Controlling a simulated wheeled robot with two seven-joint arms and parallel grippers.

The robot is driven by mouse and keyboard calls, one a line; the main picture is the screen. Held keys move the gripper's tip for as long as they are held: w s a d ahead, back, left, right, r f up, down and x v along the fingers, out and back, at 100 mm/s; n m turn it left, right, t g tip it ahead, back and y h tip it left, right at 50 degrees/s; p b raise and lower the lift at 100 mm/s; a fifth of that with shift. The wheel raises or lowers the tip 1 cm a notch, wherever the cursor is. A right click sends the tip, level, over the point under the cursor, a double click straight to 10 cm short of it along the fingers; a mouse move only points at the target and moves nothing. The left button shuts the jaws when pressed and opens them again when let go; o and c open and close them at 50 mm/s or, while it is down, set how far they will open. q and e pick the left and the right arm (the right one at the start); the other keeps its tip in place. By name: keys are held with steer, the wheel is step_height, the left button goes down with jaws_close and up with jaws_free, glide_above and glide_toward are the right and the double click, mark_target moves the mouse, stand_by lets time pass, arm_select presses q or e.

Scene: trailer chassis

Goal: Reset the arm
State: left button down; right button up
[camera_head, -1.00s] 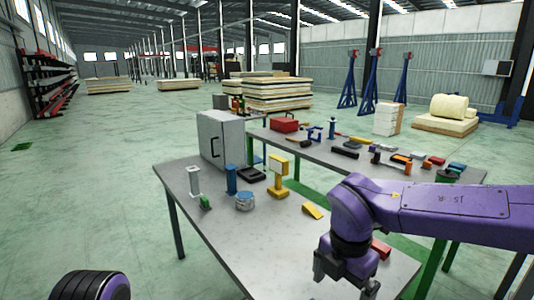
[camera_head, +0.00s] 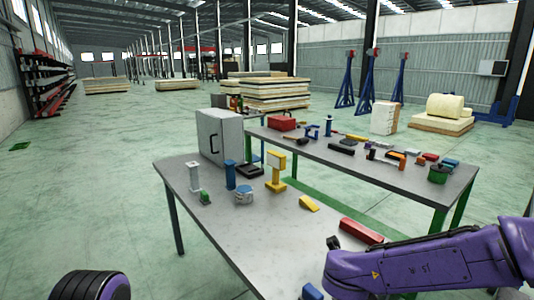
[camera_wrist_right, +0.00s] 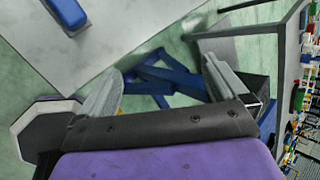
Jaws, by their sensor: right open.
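My right arm, purple with black joints, comes in from the right edge of the head view and lies low across the near table's (camera_head: 270,260) front right corner. Its gripper is out of the head view. In the right wrist view my right gripper (camera_wrist_right: 164,68) is open, with its two grey fingers apart and nothing between them but floor and a blue metal frame (camera_wrist_right: 165,82) beyond. A blue block (camera_wrist_right: 68,14) lies on a grey tabletop at the upper left there. My left gripper is in no view; only a black and purple part of mine shows at the lower left of the head view.
On the near table stand a grey cabinet (camera_head: 221,136), a yellow stand (camera_head: 276,172), a blue cylinder (camera_head: 230,175) and a yellow wedge (camera_head: 309,203). A red block (camera_head: 361,230) lies near my right arm. A second table (camera_head: 405,185) behind holds several tools.

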steer(key=s+d+f+n+t+b, duration=0.15)
steer(key=s+f+n, duration=0.25)
steer(key=f+n, duration=0.55)
steer(key=s+d+f+n+b, duration=0.25)
steer(key=f+n, duration=0.45)
steer(key=f, duration=0.6)
steer(key=s+d+f+n+g+y+b, duration=0.1)
steer(key=s+d+f+n+g+b, duration=0.1)
steer(key=s+f+n, duration=0.2)
steer(key=s+d+f+n+g+y+b, duration=0.1)
steer(key=s+f+n, duration=0.3)
steer(key=s+f, duration=0.7)
steer(key=s+d+b, duration=0.1)
steer(key=s, duration=0.6)
steer(key=shift+d+g, duration=0.15)
steer(key=shift+g, duration=0.2)
